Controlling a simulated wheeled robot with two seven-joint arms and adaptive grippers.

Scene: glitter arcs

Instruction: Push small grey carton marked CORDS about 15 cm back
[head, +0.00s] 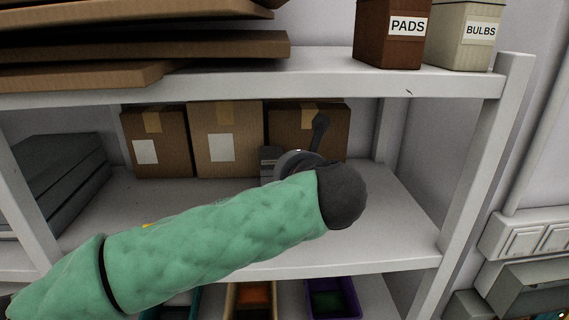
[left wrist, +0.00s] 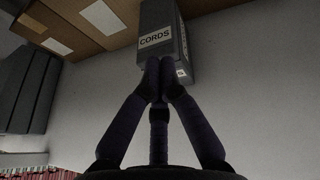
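The small grey carton marked CORDS (left wrist: 160,22) shows in the left wrist view at top centre, with a white label on its front. In the head view only a grey strip of the carton (head: 268,163) shows, on the middle shelf behind my left arm. My left gripper (left wrist: 159,68) has its fingers together, with nothing between them. The fingertips overlap the carton's lower front edge in the left wrist view; I cannot tell whether they touch it. In the head view my left arm hides most of the gripper. My right gripper is in neither view.
Several brown boxes (head: 225,140) stand along the back of the middle shelf (head: 390,220). Dark grey cases (head: 65,175) lie at left. The shelf above holds flat cardboard, a PADS box (head: 392,45) and a BULBS box (head: 463,48). The shelf's right part is clear.

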